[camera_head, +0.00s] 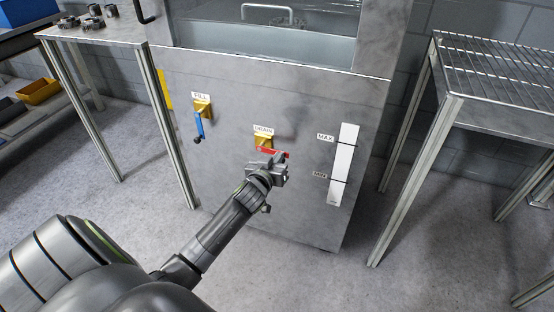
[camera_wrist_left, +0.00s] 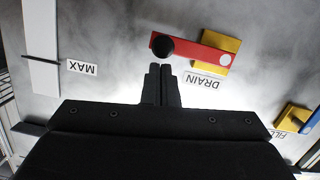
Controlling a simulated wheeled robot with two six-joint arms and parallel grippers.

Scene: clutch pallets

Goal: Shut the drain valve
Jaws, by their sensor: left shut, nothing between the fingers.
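The drain valve has a yellow body (camera_head: 263,142) under the DRAIN label on the steel cabinet front. Its red lever (camera_wrist_left: 205,48) lies roughly level, reaching right from the body in the head view, where my gripper partly covers it. A black knob (camera_wrist_left: 163,47) sits at the lever's free end. My left gripper (camera_head: 277,160) is shut and empty in front of the lever. In the wrist view its fingertips (camera_wrist_left: 161,68) are beside the knob; I cannot tell whether they touch it. My right gripper is in neither view.
The fill valve's blue lever (camera_head: 199,125) hangs down to the left. A white level gauge (camera_head: 343,165) with MAX and MIN labels is on the right of the cabinet. A wire-topped table (camera_head: 452,113) stands at right, a metal table (camera_head: 110,32) at left. Floor before the cabinet is clear.

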